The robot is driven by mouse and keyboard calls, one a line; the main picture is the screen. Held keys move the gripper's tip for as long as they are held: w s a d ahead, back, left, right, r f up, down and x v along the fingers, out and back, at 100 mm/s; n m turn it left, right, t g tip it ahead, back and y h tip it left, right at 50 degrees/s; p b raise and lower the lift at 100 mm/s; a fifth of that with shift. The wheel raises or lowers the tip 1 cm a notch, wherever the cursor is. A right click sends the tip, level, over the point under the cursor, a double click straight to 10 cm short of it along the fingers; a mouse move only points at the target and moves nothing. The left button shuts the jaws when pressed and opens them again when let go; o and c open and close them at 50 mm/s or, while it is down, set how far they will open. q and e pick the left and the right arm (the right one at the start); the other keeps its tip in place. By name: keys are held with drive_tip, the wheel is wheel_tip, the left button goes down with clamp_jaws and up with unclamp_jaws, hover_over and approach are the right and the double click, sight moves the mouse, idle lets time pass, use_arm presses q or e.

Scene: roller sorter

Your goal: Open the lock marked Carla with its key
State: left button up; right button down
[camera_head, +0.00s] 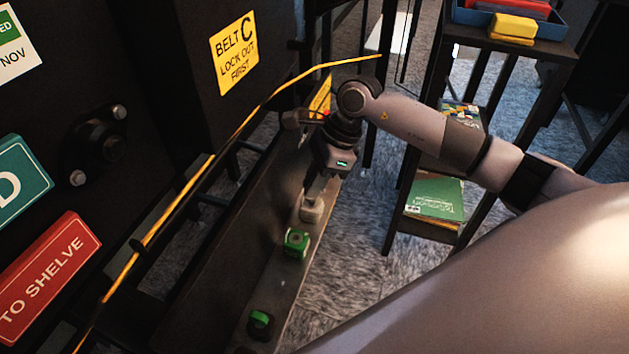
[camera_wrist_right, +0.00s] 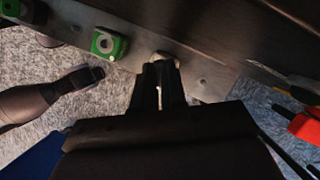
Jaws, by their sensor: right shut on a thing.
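My right gripper (camera_head: 316,186) points down at the dark rail, with its fingers close together over a pale grey block (camera_head: 312,210). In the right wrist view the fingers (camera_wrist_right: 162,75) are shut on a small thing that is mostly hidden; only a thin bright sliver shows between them. The pale block shows at the fingertips; I cannot tell whether they touch it. A green lock (camera_head: 296,243) stands on the rail beside it, also in the right wrist view (camera_wrist_right: 110,44). Another green piece (camera_head: 260,320) sits nearer on the rail. No name Carla is readable. My left gripper is not seen.
A yellow sign (camera_head: 235,53) reading "BELT C LOCK OUT FIRST" is on the dark machine behind. A yellow cord (camera_head: 200,172) runs along it. A dark shelf stand (camera_head: 473,38) with a blue tray (camera_head: 560,25) stands at the right. A red thing (camera_wrist_right: 307,127) shows in the right wrist view.

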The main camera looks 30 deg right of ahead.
idle(0.5)
drive_tip(key=shift+r+p, duration=1.7)
drive_tip(key=shift+r, duration=0.8)
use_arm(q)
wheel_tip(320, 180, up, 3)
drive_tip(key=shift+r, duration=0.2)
